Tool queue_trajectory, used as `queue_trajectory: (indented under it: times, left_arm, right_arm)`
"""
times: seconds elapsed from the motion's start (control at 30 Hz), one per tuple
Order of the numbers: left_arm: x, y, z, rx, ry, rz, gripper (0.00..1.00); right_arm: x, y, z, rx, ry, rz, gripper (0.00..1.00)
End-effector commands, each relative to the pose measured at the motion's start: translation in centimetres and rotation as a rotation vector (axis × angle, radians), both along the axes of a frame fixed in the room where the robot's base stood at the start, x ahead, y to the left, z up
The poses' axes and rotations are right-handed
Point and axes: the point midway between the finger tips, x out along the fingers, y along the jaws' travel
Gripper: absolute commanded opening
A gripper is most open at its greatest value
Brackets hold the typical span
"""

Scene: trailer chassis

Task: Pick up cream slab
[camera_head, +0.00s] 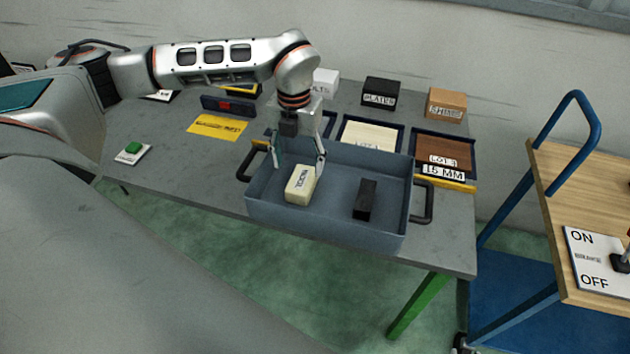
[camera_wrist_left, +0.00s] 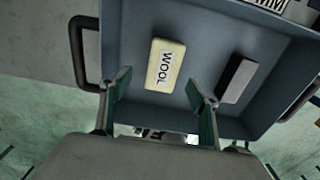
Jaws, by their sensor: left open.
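The cream slab (camera_head: 300,184) lies in the left part of a blue-grey bin on the table. Its label reads WOOL in the left wrist view (camera_wrist_left: 165,65). My left gripper (camera_head: 298,163) is open and points down into the bin, just above and behind the slab in the head view. In the left wrist view its two fingers (camera_wrist_left: 158,88) are spread, with the slab beyond them and nothing between the tips. My right gripper is not in view.
The bin (camera_head: 330,225) has a black handle at each end. A black block (camera_head: 365,199) lies to the right of the slab. Behind stand trays and labelled boxes, including a black box (camera_head: 380,93) and a brown box (camera_head: 446,104). A wooden-topped cart (camera_head: 580,190) stands at the right.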

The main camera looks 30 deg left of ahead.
Motion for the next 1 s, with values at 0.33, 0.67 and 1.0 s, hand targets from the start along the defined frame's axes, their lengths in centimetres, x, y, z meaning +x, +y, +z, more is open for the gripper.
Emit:
queue_trajectory:
  times: [0.33,0.67,1.0]
  left_arm:
    - [0.4,-0.6,-4.0,0.0,0.004,0.0,0.61]
    - [0.5,-0.7,-6.8,0.0,0.001,-0.001,0.61]
    - [0.5,-0.7,-6.8,0.0,0.001,-0.001,0.2]
  right_arm:
    - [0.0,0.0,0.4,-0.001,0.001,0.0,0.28]
    - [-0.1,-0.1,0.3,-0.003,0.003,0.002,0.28]
    - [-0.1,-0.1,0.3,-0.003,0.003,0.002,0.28]
